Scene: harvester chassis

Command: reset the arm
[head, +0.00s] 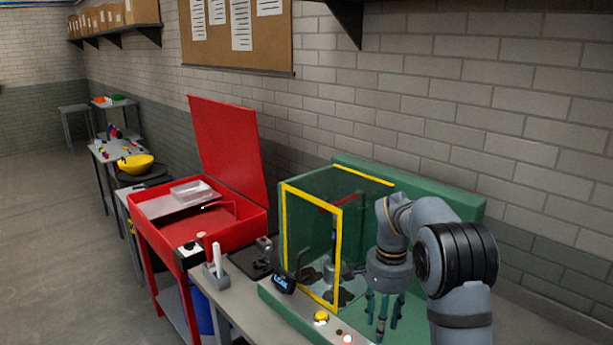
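My gripper (384,306) hangs from my bent grey arm at the right of the head view. Its several dark fingers point down and stand apart. I see nothing between them. It is over or in front of the green machine (462,206), to the right of the machine's clear, yellow-edged enclosure (341,262). I cannot tell whether the fingertips touch any surface.
Beyond stands a red open-lidded cabinet (230,150). A brick wall is behind; floor at left is clear.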

